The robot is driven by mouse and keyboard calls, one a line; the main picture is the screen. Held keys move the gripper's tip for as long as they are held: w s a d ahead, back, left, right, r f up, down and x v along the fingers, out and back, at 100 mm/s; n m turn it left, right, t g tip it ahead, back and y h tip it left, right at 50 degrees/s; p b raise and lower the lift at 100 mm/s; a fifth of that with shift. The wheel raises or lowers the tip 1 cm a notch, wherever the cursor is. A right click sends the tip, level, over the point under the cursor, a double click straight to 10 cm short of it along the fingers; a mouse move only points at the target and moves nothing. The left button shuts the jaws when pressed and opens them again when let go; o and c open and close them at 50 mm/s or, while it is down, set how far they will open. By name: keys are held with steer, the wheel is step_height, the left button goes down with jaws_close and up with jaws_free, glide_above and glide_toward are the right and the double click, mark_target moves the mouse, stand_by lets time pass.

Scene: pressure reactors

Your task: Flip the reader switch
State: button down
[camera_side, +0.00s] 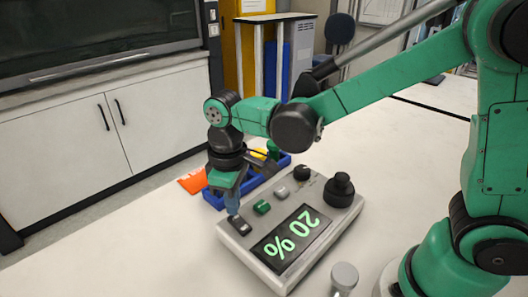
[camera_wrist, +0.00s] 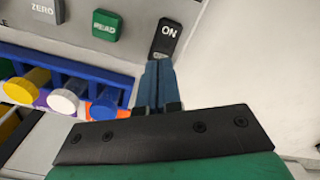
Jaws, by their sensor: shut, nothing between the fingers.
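The reader (camera_side: 318,244) is a pale box on the table with a dark display showing green "20 %". Its black rocker switch (camera_side: 239,224) sits at the box's left corner; in the wrist view the switch (camera_wrist: 166,40) bears the word ON. My gripper (camera_side: 233,208) points down at the switch, and its blue fingers (camera_wrist: 156,75) are shut and empty. The fingertips are at the switch's near end; I cannot tell whether they touch it.
A green READ button (camera_wrist: 106,25) and a grey ZERO button (camera_wrist: 47,10) are beside the switch. A blue rack (camera_side: 214,199) with coloured-cap vials stands behind the reader, near an orange piece (camera_side: 192,181). A small cylinder (camera_side: 344,276) stands in front.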

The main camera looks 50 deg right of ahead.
steer(key=shift+f, duration=0.9)
stand_by(0.3)
steer(key=shift+r, duration=3.5)
steer(key=s+d+m+t, duration=0.4)
steer(key=d+m+t, duration=0.2)
steer(key=d, duration=0.4)
steer(key=shift+s+d+r+t, duration=0.15)
steer(key=shift+s+r+t, duration=0.25)
steer(key=shift+t, duration=0.2)
